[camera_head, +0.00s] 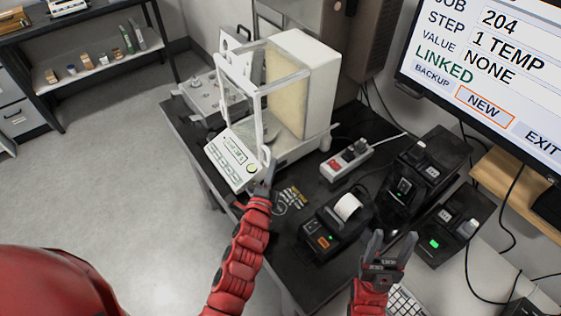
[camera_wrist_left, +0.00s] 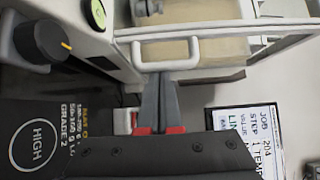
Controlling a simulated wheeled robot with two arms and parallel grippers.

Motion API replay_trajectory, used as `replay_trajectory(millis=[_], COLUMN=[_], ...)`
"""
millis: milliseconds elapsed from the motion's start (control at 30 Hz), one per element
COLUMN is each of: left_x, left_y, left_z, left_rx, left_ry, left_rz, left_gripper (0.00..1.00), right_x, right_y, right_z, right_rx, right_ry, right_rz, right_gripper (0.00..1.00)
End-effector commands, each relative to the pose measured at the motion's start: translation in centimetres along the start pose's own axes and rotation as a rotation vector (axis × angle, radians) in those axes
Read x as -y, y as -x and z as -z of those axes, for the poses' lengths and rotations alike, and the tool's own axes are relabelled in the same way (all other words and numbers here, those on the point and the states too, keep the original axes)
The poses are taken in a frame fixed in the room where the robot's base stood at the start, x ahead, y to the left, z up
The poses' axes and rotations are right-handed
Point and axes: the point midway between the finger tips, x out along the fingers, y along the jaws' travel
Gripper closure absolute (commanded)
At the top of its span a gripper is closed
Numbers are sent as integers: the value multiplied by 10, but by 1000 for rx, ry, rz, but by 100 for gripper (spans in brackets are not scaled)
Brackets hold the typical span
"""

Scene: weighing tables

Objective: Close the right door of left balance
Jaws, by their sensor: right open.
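The balance (camera_head: 305,85) is a white weighing instrument with a framed glass chamber, standing at the back of the dark table. Its front panel has a small display and green keys. The door handle (camera_wrist_left: 165,42), a white U-shaped bar, shows in the left wrist view; in the head view it is small, at the chamber's near lower corner. My left gripper (camera_head: 268,165) is at this handle, its fingers (camera_wrist_left: 160,78) together with tips at the bar. I cannot tell whether they touch it. My right gripper (camera_head: 390,243) is open and empty, right of the label printer.
A printer (camera_head: 330,225) with a paper roll, a red-switched power strip (camera_head: 346,160) and black devices (camera_head: 415,170) crowd the table to the right. A monitor (camera_head: 490,70) stands at the upper right. The floor (camera_head: 90,190) at left is clear.

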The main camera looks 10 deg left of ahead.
Motion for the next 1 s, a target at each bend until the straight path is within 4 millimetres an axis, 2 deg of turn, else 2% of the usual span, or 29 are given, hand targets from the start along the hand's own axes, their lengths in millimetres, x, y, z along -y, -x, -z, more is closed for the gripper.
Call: replay_trajectory(millis=[367,533,667,1000], left_x=[-1,-4,-5,-6], left_y=[1,10,32,108], left_z=[-3,-3,-2,0], left_rx=[5,5,2,0], left_ry=[-2,-3,-3,-1], left_rz=[-3,-5,-3,-4], left_gripper=[100,100,100,100], right_x=[0,0,1,2], right_y=[0,4,13,38], right_z=[0,-1,-2,-6], right_rx=[0,0,0,0], right_ry=[0,0,0,0], right_rz=[0,0,0,0], right_gripper=[40,40,40,40])
